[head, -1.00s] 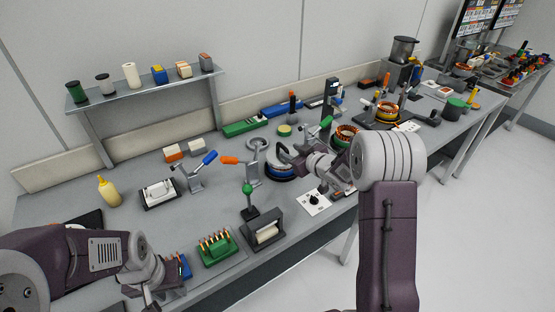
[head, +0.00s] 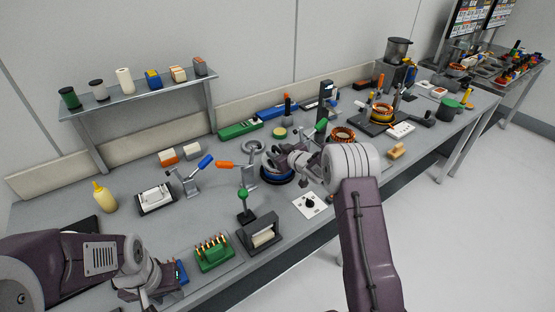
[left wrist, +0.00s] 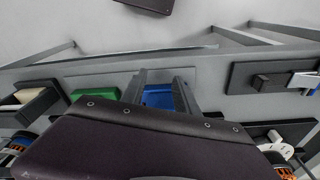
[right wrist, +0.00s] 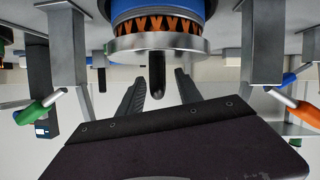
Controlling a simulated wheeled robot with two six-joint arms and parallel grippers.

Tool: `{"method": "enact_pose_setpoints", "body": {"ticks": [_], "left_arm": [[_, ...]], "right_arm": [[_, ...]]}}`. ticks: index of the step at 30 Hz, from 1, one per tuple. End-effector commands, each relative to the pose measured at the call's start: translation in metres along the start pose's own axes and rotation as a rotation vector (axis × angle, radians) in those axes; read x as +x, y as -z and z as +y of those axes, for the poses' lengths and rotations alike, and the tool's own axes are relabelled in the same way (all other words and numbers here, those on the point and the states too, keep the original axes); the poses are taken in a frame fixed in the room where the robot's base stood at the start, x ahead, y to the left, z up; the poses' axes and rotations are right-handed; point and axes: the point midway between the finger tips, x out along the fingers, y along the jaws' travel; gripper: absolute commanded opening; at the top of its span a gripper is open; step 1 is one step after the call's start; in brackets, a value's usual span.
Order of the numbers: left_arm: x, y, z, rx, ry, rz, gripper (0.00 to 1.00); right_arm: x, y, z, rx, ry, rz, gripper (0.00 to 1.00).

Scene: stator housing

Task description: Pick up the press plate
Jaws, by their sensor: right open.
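The press plate (right wrist: 157,41) is a silver disc with a black upright handle (right wrist: 157,70). In the right wrist view, where the bench appears upside down, it sits against the blue housing (right wrist: 160,6) with an orange-and-black winding. In the head view the blue housing (head: 279,179) stands mid-bench, and my right gripper partly hides the plate. My right gripper (right wrist: 160,82) is open, with its fingers on either side of the handle's end, apart from it. My left gripper (head: 168,277) is open near the front left edge, by a blue object (left wrist: 158,96).
A lever clamp with an orange handle (head: 237,165) and a green-knobbed post (head: 243,194) stand close left of the housing. A white dial panel (head: 311,205) lies in front. An orange stator (head: 343,134) is to the right. A shelf (head: 150,98) stands behind.

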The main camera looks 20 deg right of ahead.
Motion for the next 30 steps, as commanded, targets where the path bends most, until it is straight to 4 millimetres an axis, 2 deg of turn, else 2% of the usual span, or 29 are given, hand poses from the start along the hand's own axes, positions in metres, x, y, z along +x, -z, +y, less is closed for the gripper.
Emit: {"method": "enact_pose_setpoints", "body": {"ticks": [3, 7, 8, 30], "left_arm": [[0.0002, -0.0001, 0.0000, 0.000, 0.000, 0.000, 0.36], [0.0002, -0.0001, 0.0000, 0.000, 0.000, 0.000, 0.36], [0.0002, -0.0001, 0.0000, 0.000, 0.000, 0.000, 0.36], [0.0003, -0.0001, 0.0000, 0.000, 0.000, 0.000, 0.36]], "right_arm": [[-0.0003, -0.0001, 0.0000, 0.000, 0.000, 0.000, 0.42], [-0.0005, -0.0001, 0.0000, 0.000, 0.000, 0.000, 0.05], [-0.0005, -0.0001, -0.0001, 0.000, 0.000, 0.000, 0.00], [-0.0005, -0.0009, -0.0006, -0.001, 0.001, -0.002, 0.00]]}}
